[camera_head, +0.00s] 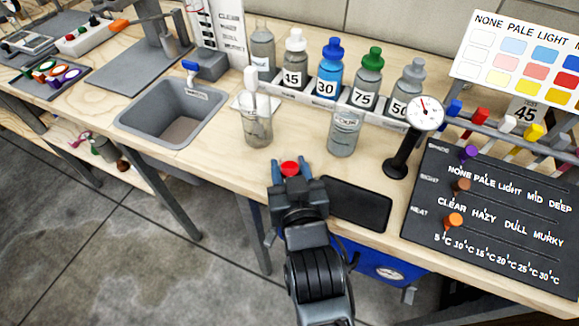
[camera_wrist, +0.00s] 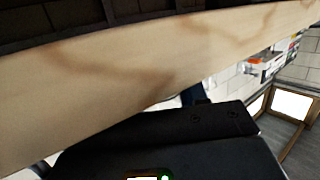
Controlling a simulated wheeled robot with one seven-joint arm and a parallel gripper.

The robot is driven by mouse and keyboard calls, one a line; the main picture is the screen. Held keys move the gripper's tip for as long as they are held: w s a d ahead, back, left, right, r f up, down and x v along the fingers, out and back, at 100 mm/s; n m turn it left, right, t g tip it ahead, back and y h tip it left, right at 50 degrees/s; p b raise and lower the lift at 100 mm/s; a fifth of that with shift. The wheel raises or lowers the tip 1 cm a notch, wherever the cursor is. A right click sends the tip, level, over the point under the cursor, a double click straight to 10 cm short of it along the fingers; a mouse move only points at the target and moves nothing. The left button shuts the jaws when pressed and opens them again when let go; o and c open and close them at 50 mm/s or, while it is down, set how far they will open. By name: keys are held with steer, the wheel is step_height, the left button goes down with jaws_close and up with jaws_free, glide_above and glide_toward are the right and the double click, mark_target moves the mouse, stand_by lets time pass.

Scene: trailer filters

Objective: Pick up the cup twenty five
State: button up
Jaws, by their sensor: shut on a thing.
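My gripper (camera_head: 291,171) is over the front part of the wooden bench, below the clear jar in the head view. It is shut on a small red thing (camera_head: 289,168), whose rounded top shows between the blue-grey fingertips. The rest of the red thing is hidden by the fingers, and no number on it can be read. No cup marked twenty five can be made out. The wrist view shows mostly the pale wood edge (camera_wrist: 150,70) close up and the dark gripper body; the held thing does not show there.
A rack holds bottles (camera_head: 330,72) with labels 45, 30, 75 and 50. A jar (camera_head: 257,125) and a clear bottle (camera_head: 344,134) stand in front. A sink (camera_head: 173,108) lies left, a black pad (camera_head: 345,202) right, beside a gauge (camera_head: 424,112) and dark chart board (camera_head: 490,215).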

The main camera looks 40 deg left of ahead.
steer(key=c, duration=0.3)
steer(key=shift+r, duration=0.1)
